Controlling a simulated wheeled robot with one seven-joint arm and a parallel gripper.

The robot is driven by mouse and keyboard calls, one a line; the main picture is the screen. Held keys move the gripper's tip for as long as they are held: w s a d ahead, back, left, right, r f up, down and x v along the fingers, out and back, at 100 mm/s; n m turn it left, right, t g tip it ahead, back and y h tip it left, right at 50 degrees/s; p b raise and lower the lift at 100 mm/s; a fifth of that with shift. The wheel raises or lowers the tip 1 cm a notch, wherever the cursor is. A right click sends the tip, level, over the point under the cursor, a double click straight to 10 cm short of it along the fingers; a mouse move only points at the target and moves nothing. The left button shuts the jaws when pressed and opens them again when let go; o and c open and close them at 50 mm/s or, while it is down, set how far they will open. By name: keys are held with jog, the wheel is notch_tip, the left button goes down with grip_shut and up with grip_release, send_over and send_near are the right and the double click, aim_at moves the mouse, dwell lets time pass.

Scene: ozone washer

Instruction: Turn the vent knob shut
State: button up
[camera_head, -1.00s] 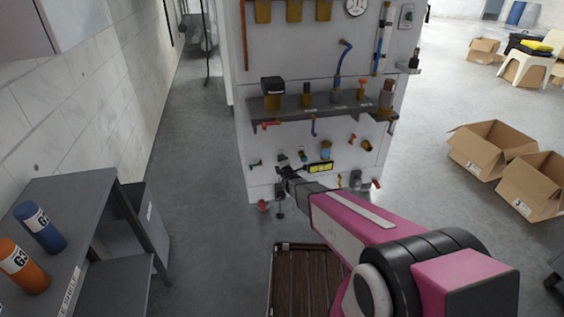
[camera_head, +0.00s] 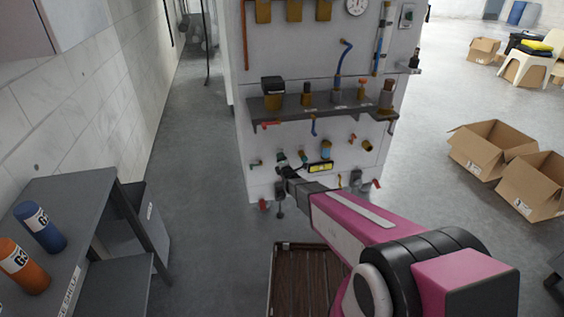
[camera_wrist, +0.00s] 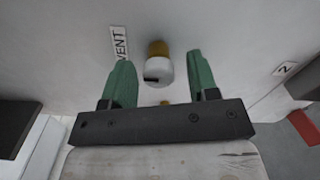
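In the wrist view the vent knob (camera_wrist: 159,72) is a white cap with a dark mark, on a brass-coloured base at the wall panel. A "VENT" label (camera_wrist: 119,44) is beside it. My gripper (camera_wrist: 160,62) has two green fingers spread wide, one on each side of the knob. A gap shows between the knob and each finger, and nothing is held. In the head view my gripper (camera_head: 287,162) is at the lower left part of the panel (camera_head: 262,140). The knob cannot be made out clearly there.
A dark shelf (camera_head: 350,108) with several fittings juts out above my gripper. A yellow-faced display (camera_head: 320,167) is just right of it, and more valves are nearby. A brown slatted floor piece (camera_head: 305,285) lies below my arm. A grey bench (camera_head: 90,200) with canisters is at left.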

jog(key=v, duration=1.1)
jog(key=shift+w+d+r, duration=0.1)
jog(key=s+d+r+m+g+h, duration=0.2)
jog(key=s+d+m+g, duration=0.15)
jog(key=d+m, duration=0.25)
jog(key=s+d+r+m+g+h, duration=0.2)
jog(key=s+d+m+g, duration=0.1)
jog(key=d+m+g, duration=0.25)
jog(key=s+d+r+m+g, duration=0.3)
jog(key=s+m, duration=0.3)
jog(key=s, duration=0.2)
jog(key=s+d+r+m+g+h, duration=0.1)
jog(key=s+d+r+m+g, duration=0.3)
jog(key=s+d+m+g, duration=0.1)
jog(key=s+d+m, duration=0.1)
jog(key=s+m, duration=0.1)
jog(key=s, duration=0.1)
jog(key=shift+s+r, duration=0.25)
